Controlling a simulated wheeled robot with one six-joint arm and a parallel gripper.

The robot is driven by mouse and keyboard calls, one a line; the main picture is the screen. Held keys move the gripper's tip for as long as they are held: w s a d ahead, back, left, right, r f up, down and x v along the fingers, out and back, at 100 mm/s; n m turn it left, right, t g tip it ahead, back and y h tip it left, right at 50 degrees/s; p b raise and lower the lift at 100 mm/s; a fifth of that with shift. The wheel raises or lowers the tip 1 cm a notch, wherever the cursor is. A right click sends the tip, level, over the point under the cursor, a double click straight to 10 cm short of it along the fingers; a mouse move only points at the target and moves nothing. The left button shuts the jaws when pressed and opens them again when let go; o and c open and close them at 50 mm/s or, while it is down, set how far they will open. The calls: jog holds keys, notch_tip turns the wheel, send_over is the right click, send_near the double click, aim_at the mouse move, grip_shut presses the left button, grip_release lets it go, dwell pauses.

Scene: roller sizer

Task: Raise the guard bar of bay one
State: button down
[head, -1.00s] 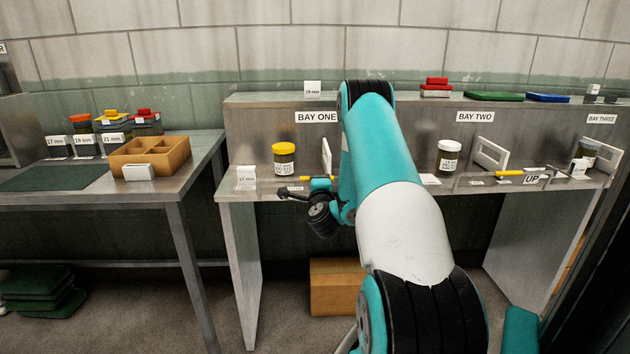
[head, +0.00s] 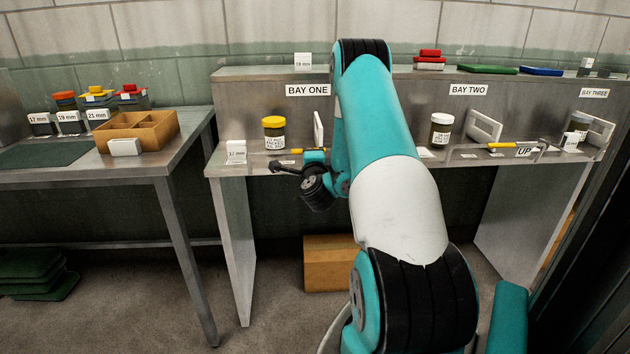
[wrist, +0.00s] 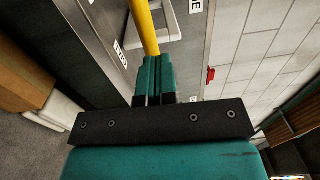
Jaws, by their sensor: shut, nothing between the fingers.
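The yellow grip of the bay one guard bar (head: 301,151) crosses low at the front edge of the bay, under the BAY ONE sign (head: 308,90). The yellow grip also shows in the wrist view (wrist: 147,28), running away from the fingertips. My gripper (wrist: 152,67) is shut, with its teal fingers at or very close to the grip. Whether they touch it I cannot tell. In the head view my gripper (head: 315,156) is small beside the grip, and my arm hides the bar's right part.
A yellow-lidded jar (head: 274,134) and a white upright frame (head: 318,128) stand in bay one behind the bar. A white card (head: 236,151) stands at its left end. Bay two's guard bar (head: 500,147) lies to the right. A brown box (head: 329,263) sits under the bench.

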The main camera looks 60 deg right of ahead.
jog(key=p+v, duration=0.3)
jog(key=v, duration=0.9)
jog(key=shift+a+r+p, duration=0.25)
jog(key=shift+r+p, duration=0.1)
jog(key=shift+r, duration=0.1)
dwell(0.3)
